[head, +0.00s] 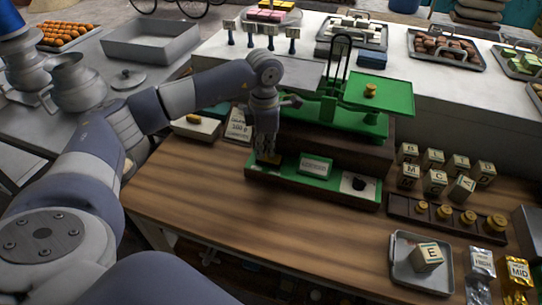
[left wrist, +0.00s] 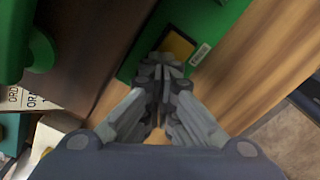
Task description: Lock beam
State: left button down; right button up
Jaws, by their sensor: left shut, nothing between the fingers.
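My left gripper (head: 266,150) is shut and empty, pointing down at the left end of the green front panel (head: 287,169). In the left wrist view its fingertips (left wrist: 163,68) are together next to a yellow square (left wrist: 181,45) on the green panel; I cannot tell whether they touch it. A white label (head: 315,167) is in the panel's middle, and a black knob-like part on a white patch (head: 359,184) is at its right end. Behind stands the green balance (head: 374,123) with a brass weight (head: 371,90) on its right pan.
Lettered cubes (head: 434,181) and a dark rack of brass weights (head: 443,213) stand at the right. A grey tray (head: 405,275) holds an E cube (head: 427,256). The wooden tabletop (head: 270,220) in front of the panel is clear.

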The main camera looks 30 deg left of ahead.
pick_arm(q)
jog(key=shift+w+r+p, duration=0.1)
jog(key=shift+r+p, duration=0.3)
jog(key=shift+r, duration=0.25)
jog(key=shift+r+p, duration=1.55)
jog(key=shift+r, duration=1.2)
jog(key=shift+f, duration=0.1)
